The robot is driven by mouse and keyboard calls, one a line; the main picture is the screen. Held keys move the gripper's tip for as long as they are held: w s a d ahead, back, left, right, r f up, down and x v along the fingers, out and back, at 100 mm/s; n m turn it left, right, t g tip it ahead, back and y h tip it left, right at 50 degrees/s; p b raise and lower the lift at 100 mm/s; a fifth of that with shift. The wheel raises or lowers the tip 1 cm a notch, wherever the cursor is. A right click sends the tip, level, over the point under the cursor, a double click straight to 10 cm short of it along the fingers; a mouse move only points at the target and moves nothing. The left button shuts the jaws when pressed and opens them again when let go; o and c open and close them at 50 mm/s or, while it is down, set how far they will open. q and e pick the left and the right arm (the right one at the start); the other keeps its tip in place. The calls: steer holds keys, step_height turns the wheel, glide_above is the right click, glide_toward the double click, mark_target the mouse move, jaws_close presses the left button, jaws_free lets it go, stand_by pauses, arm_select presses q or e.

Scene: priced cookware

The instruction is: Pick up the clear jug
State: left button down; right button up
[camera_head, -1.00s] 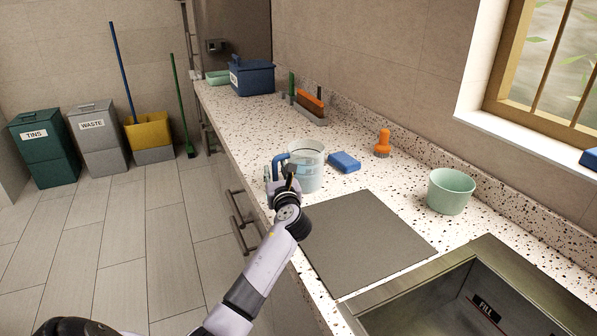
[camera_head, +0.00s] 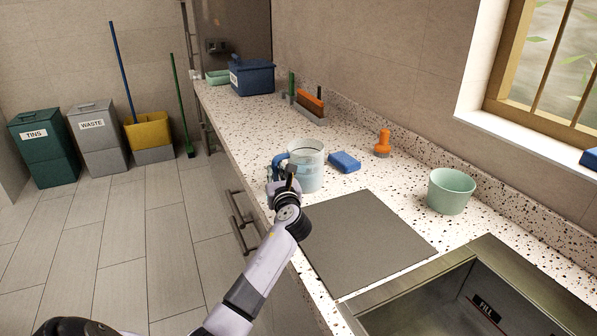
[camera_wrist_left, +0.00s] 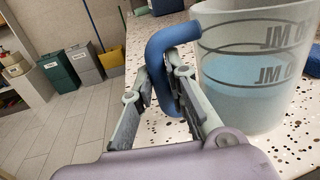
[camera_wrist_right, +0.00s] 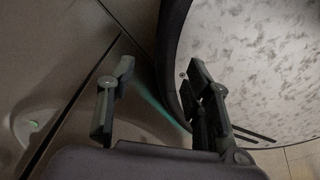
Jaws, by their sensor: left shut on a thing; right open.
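The clear jug (camera_head: 308,172) stands upright on the speckled counter, with bluish liquid in it and a blue handle on its left side. My left gripper (camera_head: 283,176) is at that handle, in front of the jug's left side. In the left wrist view the jug (camera_wrist_left: 255,75) fills the right part. Its blue handle (camera_wrist_left: 170,42) runs down between the fingers of my left gripper (camera_wrist_left: 160,95), which is shut on it. My right gripper (camera_wrist_right: 160,100) shows only in its own wrist view, open and empty, its fingers well apart.
A grey mat (camera_head: 365,245) lies nearer, beside the sink (camera_head: 480,300). A green bowl (camera_head: 450,192) stands right. The counter behind the jug is mostly clear.

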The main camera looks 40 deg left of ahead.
arm_select(q)
steer(key=shift+r, duration=0.25)
steer(key=shift+r, duration=0.75)
step_height(320, 180, up, 18)
steer(key=p, duration=0.2)
stand_by(0.5)
steer(key=shift+r, duration=0.1)
stand_by(0.4)
